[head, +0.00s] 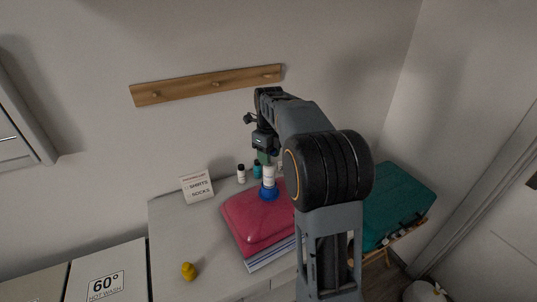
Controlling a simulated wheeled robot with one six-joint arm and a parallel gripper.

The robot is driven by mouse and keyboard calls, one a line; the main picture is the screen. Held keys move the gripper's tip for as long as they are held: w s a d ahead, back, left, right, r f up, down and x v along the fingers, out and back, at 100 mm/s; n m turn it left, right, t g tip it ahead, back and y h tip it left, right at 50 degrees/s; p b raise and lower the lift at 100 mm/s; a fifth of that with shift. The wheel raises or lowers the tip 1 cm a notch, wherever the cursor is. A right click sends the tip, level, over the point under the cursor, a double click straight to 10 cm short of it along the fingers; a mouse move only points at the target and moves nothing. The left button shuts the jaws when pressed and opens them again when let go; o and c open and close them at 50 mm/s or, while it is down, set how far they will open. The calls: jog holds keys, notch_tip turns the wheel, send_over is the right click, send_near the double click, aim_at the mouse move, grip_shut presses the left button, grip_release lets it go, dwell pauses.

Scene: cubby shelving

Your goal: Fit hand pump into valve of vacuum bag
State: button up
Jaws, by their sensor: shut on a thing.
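The vacuum bag (250,222) is a puffy pink-red bag lying on a stack of thin, pale flat things on the counter. The hand pump (268,178) has a white body and a wide blue lower end. It stands about upright over the back part of the bag. My gripper (264,153) points down from above and is shut on the pump's upper part. The blue end looks at or just above the bag's surface; I cannot tell whether it touches. The valve is not visible; the pump's end may cover it.
A white-capped bottle (241,173) and a teal bottle (257,170) stand close behind the pump. A yellow object (188,271) sits front left. A teal case (396,205) is at right.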

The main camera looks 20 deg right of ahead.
jog(key=o, duration=1.3)
jog(key=shift+f, duration=0.1)
jog(key=shift+c, duration=0.2)
notch_tip(320, 180, up, 12)
jog(key=shift+r+p, duration=0.1)
jog(key=shift+p, duration=0.25)
jog(key=shift+s+a+r+n, duration=0.1)
jog(key=shift+s+a+n, duration=0.25)
jog(key=shift+n, duration=0.25)
jog(key=s+a+f+n+t, duration=0.1)
jog(key=s+a+f+n, duration=0.2)
jog(key=s+n, duration=0.3)
jog(key=s+a+f+n+t, duration=0.2)
jog(key=s+f+n, duration=0.3)
jog(key=n, duration=0.8)
jog(key=s+a+f+n+t, duration=0.1)
jog(key=s+a+f+n, duration=0.3)
jog(key=s+n, duration=0.5)
jog(key=shift+a+f+n+t, duration=0.3)
jog(key=shift+a+f+n, duration=0.1)
jog(key=shift+n, duration=0.3)
